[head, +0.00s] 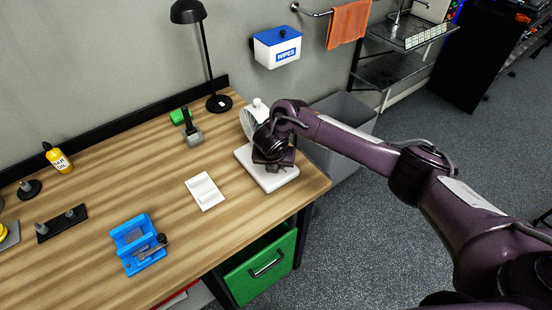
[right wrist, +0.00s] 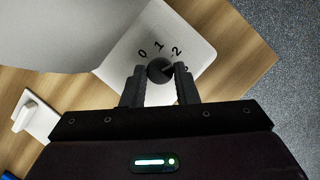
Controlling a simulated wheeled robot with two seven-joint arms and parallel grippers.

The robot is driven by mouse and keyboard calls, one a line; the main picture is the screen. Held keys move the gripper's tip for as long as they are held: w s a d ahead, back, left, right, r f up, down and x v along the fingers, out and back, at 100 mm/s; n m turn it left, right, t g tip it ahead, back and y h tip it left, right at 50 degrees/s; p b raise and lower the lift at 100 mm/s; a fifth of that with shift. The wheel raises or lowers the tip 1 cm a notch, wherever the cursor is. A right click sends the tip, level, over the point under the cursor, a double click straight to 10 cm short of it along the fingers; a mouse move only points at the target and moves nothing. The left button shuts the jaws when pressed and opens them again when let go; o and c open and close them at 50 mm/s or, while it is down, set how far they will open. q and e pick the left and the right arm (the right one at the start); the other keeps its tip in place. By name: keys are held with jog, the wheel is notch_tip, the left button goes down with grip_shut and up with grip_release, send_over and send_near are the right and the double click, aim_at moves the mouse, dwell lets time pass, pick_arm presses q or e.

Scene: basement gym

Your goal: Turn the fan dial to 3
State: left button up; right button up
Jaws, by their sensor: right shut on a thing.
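The white fan stands at the right end of the wooden desk in the head view, with its flat base (head: 285,180) on the desktop and its round head (head: 247,122) partly behind my arm. In the right wrist view the dark round dial (right wrist: 158,70) sits on the base (right wrist: 192,28). The numbers 0, 1 and 2 are readable around it; a further mark at the right is mostly hidden by a finger. A pale pointer line on the dial points right, past the 2. My right gripper (right wrist: 160,80) is shut on the dial, one finger each side. My left gripper is not in view.
A white holder (head: 205,192) lies left of the fan base. A blue fixture (head: 138,245), a green-topped block (head: 180,116) and a black lamp (head: 218,102) are also on the desk. A grey bin (head: 345,108) stands beyond the desk's right edge.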

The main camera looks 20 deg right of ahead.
jog(key=m+p, duration=0.1)
jog(key=m+h+p, duration=0.1)
jog(key=m, duration=0.1)
jog(key=shift+w+a+r+g, duration=0.1)
jog(key=shift+a+r+g, duration=0.05)
jog(key=shift+g, duration=0.25)
jog(key=shift+m+h+p, duration=0.3)
jog(key=shift+m+p, duration=0.1)
jog(key=shift+m, duration=0.4)
jog(key=o, duration=1)
